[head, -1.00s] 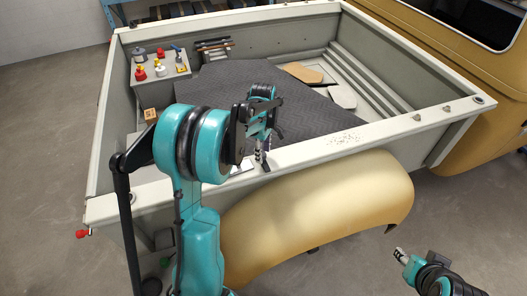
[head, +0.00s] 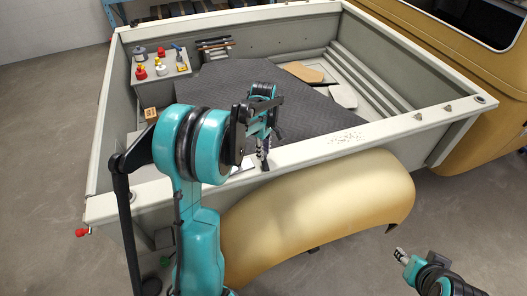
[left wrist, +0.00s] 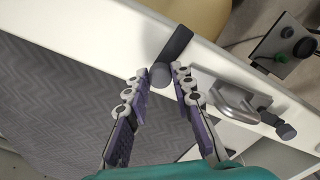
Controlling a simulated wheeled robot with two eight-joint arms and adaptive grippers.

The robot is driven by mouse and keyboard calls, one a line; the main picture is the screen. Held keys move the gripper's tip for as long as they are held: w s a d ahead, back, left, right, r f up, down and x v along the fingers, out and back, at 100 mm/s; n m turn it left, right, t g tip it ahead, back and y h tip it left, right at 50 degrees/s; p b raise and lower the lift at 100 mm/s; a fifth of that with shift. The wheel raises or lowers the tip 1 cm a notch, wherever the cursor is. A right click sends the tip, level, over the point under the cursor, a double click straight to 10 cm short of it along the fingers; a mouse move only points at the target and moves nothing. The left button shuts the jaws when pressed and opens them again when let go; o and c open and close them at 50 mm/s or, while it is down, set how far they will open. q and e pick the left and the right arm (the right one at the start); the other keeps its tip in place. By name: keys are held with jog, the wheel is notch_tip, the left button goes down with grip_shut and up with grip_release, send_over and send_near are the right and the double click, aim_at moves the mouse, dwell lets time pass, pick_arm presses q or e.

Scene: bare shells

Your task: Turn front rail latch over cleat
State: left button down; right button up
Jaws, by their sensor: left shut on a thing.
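My left gripper (head: 264,160) reaches down to the near white rail (head: 330,148) of the truck bed. In the left wrist view the left gripper (left wrist: 162,74) has its two padded fingers on either side of a dark latch handle (left wrist: 174,47), with its round end between the fingertips. The handle lies at a slant across the white rail. A grey metal bracket-like piece (left wrist: 238,106), perhaps the cleat, sits on the rail right of the fingers, with a dark knob (left wrist: 285,130) beyond it. My right gripper (head: 399,254) is low at the right, away from the rail; its jaws are too small to read.
A dark ribbed mat (head: 300,112) covers the bed floor. A grey box (head: 160,68) with red and yellow pieces stands in the far left corner. A tan fender (head: 320,205) bulges below the rail. A plate with a green button (left wrist: 285,50) shows beyond the rail.

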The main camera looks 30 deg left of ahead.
pick_arm(q)
jog(key=m+b, duration=0.1)
jog(key=m, duration=0.3)
jog(key=shift+b, duration=0.35)
jog(key=m+b, duration=0.1)
jog(key=m, duration=0.3)
jog(key=shift+m, duration=0.4)
jog(key=m+b, duration=0.1)
jog(key=m, duration=0.3)
jog(key=shift+m, duration=0.3)
jog(key=shift+m+b, duration=0.45)
jog(key=shift+m, duration=1.45)
jog(key=c, duration=1.3)
grip_release()
jog(key=shift+r, duration=0.1)
